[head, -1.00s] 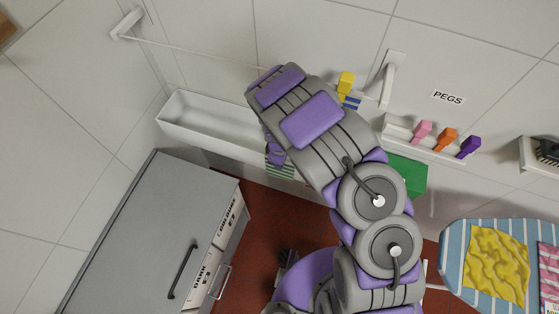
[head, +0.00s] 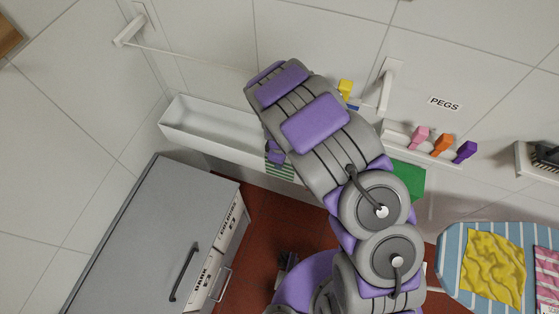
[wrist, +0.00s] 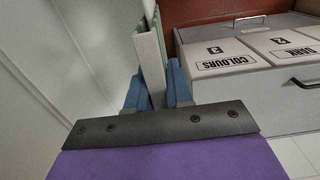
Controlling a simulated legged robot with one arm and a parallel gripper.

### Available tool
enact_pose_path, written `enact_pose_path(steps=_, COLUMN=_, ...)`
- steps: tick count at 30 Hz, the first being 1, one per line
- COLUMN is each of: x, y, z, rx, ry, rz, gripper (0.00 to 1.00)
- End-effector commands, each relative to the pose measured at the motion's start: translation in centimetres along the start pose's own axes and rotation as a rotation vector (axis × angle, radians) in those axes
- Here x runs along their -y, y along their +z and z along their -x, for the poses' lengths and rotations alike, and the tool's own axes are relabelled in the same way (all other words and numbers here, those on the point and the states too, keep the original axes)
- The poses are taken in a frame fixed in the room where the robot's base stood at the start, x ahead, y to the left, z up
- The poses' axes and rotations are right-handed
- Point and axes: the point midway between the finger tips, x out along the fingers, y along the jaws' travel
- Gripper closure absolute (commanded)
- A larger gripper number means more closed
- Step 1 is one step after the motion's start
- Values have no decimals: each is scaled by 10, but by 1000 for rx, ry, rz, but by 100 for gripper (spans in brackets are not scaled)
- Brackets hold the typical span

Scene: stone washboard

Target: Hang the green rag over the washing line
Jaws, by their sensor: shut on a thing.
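The green-and-white striped rag (head: 280,168) hangs below my gripper (head: 275,152) in the head view, in front of the white trough. In the wrist view my gripper (wrist: 154,92) has its two blue fingers closed about a thin pale piece with a green edge, which looks like the rag (wrist: 150,55) seen edge-on. The washing line (head: 190,53) runs from a left wall bracket (head: 130,30) towards a right bracket (head: 388,84). My arm hides its middle. The rag hangs lower in the picture than the line; their gap in depth cannot be told.
A yellow peg (head: 345,88) is near the line's right end, above a partly hidden blue striped cloth. The white trough (head: 205,128) runs along the wall. Pegs (head: 443,145) stand on a shelf. A grey cabinet (head: 145,235) is at left, an ironing board (head: 453,262) at right.

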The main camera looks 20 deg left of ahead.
Motion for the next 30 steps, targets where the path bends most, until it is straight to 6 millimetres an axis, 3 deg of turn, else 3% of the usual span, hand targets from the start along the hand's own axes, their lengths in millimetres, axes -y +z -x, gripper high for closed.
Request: enact_pose_path(steps=30, x=0, y=0, z=46, rx=0, ry=0, rz=0, gripper=100)
